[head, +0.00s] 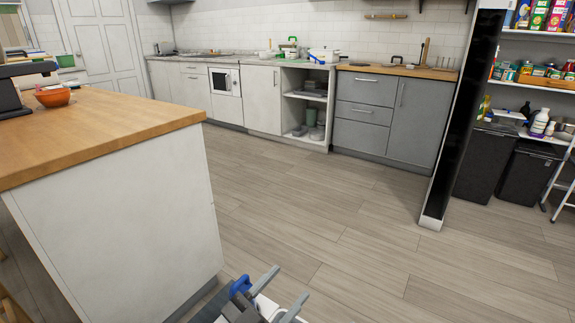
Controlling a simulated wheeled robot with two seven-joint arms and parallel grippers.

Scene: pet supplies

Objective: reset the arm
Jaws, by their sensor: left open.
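My left gripper (279,291) shows at the bottom of the head view, low over the wooden floor. Its two grey fingers are apart, and I see nothing between them. A blue part sits on its wrist side. It is to the right of the white counter's base and apart from any object. My right gripper is not in view.
A white counter (130,240) with a wooden top stands close on the left, with an orange bowl (53,96) on it. Kitchen cabinets (262,99) line the back wall. Black bins (527,172) and stocked shelves are at right. The middle floor (330,220) is clear.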

